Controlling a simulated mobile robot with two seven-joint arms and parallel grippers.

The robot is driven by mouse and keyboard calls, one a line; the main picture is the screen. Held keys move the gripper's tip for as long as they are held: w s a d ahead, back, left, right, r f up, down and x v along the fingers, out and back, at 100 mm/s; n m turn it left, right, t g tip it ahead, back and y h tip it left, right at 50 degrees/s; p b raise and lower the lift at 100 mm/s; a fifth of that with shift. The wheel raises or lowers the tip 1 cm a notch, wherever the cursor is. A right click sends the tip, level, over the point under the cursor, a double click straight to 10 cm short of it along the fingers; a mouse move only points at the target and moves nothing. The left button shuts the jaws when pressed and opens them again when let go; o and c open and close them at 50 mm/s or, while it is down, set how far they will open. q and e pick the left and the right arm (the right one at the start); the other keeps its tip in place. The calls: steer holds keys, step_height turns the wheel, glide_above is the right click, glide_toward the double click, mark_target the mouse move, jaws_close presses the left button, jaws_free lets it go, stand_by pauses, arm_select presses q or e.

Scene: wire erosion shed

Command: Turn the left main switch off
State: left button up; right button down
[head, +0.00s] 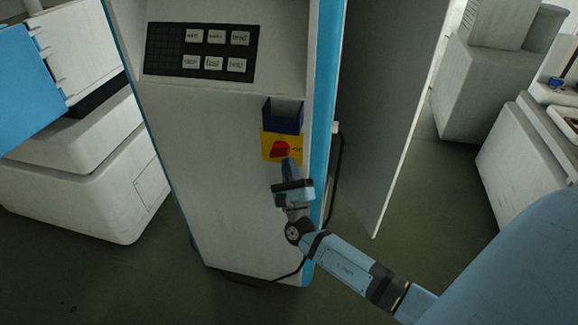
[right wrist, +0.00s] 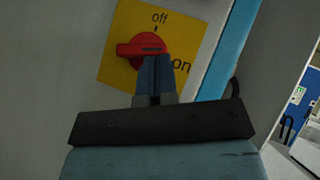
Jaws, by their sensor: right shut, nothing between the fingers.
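The main switch is a red rotary knob (head: 281,149) on a yellow plate (head: 268,138), low on the front of a white cabinet near its right edge. My left gripper is not in view.
A dark blue open-topped holder (head: 283,116) sits directly above the plate. A black button panel (head: 201,52) is higher on the cabinet (head: 215,120). An open grey door panel (head: 385,110) stands to the right, and a black cable (head: 337,175) hangs beside the cabinet.

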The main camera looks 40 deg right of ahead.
steer(key=n+y+p, duration=0.1)
steer(key=n, duration=0.1)
steer(key=r+n+y+p, duration=0.1)
steer(key=n+y+p, duration=0.1)
steer(key=r+n+y+p, duration=0.1)
steer(key=n+y+p, duration=0.1)
steer(key=shift+s+d, duration=0.15)
steer(key=shift+d, duration=0.05)
steer(key=n+g+y+p, duration=0.1)
steer(key=n+p, duration=0.1)
steer(key=p, duration=0.1)
steer(key=n+g+y+p, duration=0.1)
steer(key=n+p, duration=0.1)
steer(key=p, duration=0.1)
steer(key=n+g+y+p, duration=0.1)
steer(key=n+p, duration=0.1)
steer(key=p, duration=0.1)
steer(key=shift+r+y+p, duration=0.3)
steer(key=shift+r+y, duration=0.05)
steer(key=shift+y, duration=0.05)
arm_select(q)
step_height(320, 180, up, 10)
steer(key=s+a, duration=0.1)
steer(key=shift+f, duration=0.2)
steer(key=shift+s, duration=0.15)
arm_select(e)
steer(key=shift+d, duration=0.1)
